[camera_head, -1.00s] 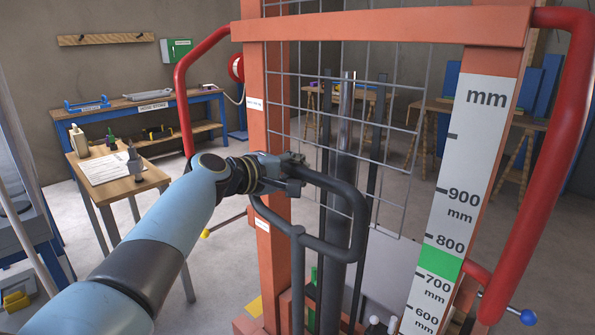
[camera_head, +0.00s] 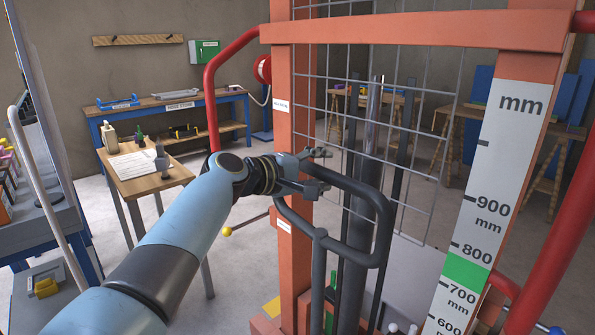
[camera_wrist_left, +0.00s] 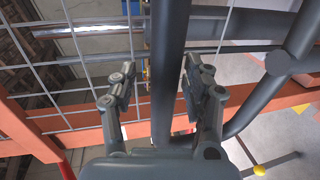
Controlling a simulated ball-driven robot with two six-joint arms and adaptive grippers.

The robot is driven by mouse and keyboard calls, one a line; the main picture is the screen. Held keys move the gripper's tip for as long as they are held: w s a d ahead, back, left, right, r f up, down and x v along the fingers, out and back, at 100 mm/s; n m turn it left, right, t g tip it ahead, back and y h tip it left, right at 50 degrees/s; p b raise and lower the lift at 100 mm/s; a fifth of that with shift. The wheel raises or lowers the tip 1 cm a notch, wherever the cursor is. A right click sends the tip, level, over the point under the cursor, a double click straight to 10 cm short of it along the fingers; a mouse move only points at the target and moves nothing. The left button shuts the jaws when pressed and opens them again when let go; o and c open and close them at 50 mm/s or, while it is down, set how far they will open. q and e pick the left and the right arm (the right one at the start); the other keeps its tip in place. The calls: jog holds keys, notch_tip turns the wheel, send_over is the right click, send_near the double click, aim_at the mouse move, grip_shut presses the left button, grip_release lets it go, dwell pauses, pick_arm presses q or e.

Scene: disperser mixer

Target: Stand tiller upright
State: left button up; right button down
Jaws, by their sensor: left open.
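The tiller (camera_head: 385,225) is a dark grey loop handle on a stem (camera_head: 318,285), in front of the orange truck frame in the head view. The loop stands above the stem; its exact tilt is hard to judge. My left gripper (camera_head: 318,172) is at the loop's upper left. In the left wrist view, the tiller bar (camera_wrist_left: 168,65) runs between the two spread fingers of my left gripper (camera_wrist_left: 157,88), with a gap visible on the left side. Whether the right finger touches the bar cannot be told. My right gripper is not in view.
The orange frame (camera_head: 292,130) with wire mesh (camera_head: 425,110) stands close behind the tiller. Red rails (camera_head: 212,95) flank it. A millimetre scale (camera_head: 500,170) is on the right post. A small table (camera_head: 150,180) and blue workbench (camera_head: 165,105) stand at the left.

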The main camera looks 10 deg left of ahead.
pick_arm(q)
jog(key=v, duration=1)
jog(key=shift+a, duration=0.2)
jog(key=shift+s, duration=0.1)
jog(key=s+a+f+g+y+b, duration=0.25)
jog(key=s+f, duration=0.45)
jog(key=f, duration=0.9)
jog(key=s+a+f+g+y+b, duration=0.1)
jog(key=s+a+f+g+b, duration=0.2)
jog(key=s+f, duration=0.8)
jog(key=s+a+f+g+y+b, duration=0.1)
jog(key=s+a+f+y+b, duration=0.2)
jog(key=f, duration=1.7)
jog(key=s+a+f+m+g+y+b, duration=0.1)
jog(key=s+a+f+m, duration=0.2)
jog(key=s+f, duration=0.4)
jog(key=s+a+f+m+g+y+b, duration=0.1)
jog(key=s+a+f+m, duration=0.3)
jog(key=s, duration=1.3)
jog(key=s+a+f+m+g+y+b, duration=0.2)
jog(key=s+a+f+m+b, duration=0.1)
jog(key=s+f, duration=0.9)
jog(key=shift+a+m+g, duration=0.3)
jog(key=shift+a+g, duration=0.05)
jog(key=shift+a, duration=0.1)
jog(key=shift+s, duration=0.1)
jog(key=shift+c, duration=0.2)
